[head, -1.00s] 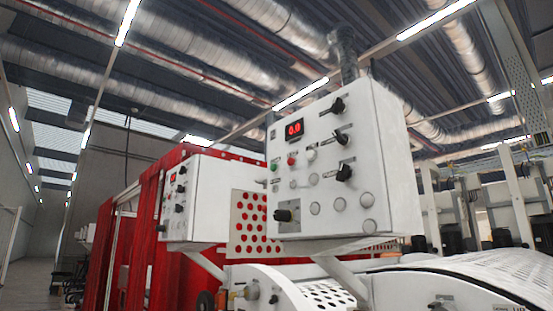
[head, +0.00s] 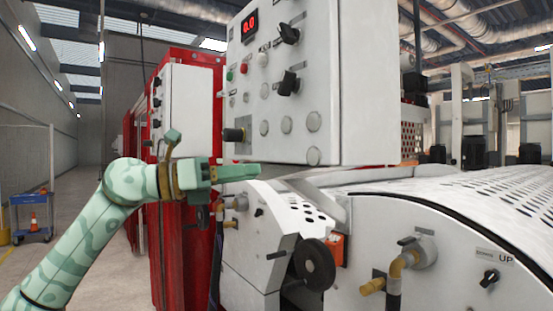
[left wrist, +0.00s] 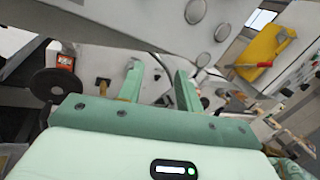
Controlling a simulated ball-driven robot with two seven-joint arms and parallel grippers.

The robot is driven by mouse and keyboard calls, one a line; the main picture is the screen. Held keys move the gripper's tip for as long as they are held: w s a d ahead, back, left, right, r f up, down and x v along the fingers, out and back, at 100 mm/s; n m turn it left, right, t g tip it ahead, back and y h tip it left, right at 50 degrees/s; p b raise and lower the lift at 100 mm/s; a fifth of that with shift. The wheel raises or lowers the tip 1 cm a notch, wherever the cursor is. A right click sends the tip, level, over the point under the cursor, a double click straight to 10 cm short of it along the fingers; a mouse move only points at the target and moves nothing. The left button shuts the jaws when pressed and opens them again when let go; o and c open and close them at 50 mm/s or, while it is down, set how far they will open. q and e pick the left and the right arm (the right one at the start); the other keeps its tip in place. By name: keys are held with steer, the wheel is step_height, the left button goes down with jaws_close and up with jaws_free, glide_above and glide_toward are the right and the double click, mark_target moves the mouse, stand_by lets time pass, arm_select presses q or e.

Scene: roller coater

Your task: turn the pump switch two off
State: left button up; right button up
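A white control box (head: 345,110) carries black rotary knobs; two show in the head view, an upper one (head: 289,34) and a lower one (head: 288,84). Their labels are too small to read, so I cannot tell which is pump switch two. A small black knob (head: 258,212) is on the machine body below, and another black knob (head: 489,278) sits by the word UP. My left gripper (head: 250,172) is just below the box's lower edge, apart from the knobs. In the left wrist view its fingers (left wrist: 160,80) are apart with nothing between them. My right gripper is not in view.
A black handwheel (head: 313,264) and a brass valve (head: 403,262) stick out below. A second white box (head: 187,110) is on the red frame. The left floor is open, with a blue cart (head: 32,215).

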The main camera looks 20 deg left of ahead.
arm_select(q)
steer(key=s+r+m+t+y+p, duration=0.1)
steer(key=s+r+m+t+y, duration=0.2)
steer(key=s+r, duration=0.75)
steer(key=m+y, duration=0.2)
glide_toward(281, 83)
steer(key=shift+t, duration=0.4)
steer(key=p+x, duration=0.1)
steer(key=x, duration=0.2)
steer(key=p+x, duration=0.1)
steer(key=x, duration=0.2)
steer(key=p+x, duration=0.1)
steer(key=x, duration=0.2)
steer(key=shift+d+f, duration=0.25)
steer(key=shift+f, duration=0.05)
jaws_close()
